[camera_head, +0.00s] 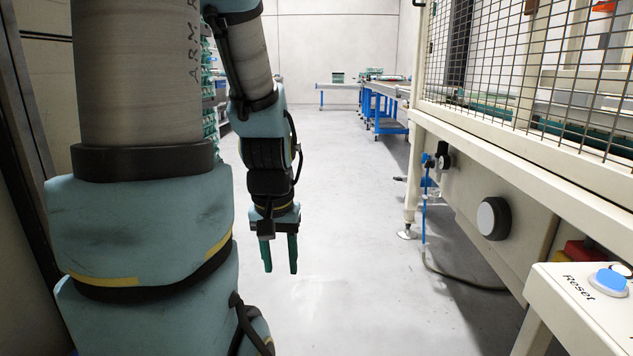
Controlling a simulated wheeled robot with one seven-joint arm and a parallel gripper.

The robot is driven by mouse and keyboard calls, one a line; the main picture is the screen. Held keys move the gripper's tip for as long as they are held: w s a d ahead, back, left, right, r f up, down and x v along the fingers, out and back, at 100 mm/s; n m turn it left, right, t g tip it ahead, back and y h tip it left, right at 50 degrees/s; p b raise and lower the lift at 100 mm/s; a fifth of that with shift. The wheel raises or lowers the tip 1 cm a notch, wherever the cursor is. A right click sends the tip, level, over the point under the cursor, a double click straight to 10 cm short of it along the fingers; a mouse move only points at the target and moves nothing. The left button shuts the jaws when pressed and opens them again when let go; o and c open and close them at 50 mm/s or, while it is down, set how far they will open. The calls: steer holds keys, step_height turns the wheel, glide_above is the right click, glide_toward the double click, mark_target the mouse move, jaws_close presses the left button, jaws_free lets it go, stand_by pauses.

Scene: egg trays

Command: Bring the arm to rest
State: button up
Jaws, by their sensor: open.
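My gripper (280,254) hangs from my arm left of the picture's middle and points down over the bare floor. Its two green fingers are apart with nothing between them. My arm's large upper links fill the left side of the view. The forearm drops from the top edge to the gripper. No egg tray is in or touching the gripper.
A cream machine frame (560,165) with a wire mesh guard (540,70) stands along the right. A control box (590,305) with a blue Reset button is at lower right. Blue-legged tables (385,105) stand far back. The grey floor (350,230) between is clear.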

step_height(320, 180, up, 36)
steer(key=p, duration=3.4)
steer(key=shift+r+p, duration=0.15)
steer(key=shift+p, duration=0.25)
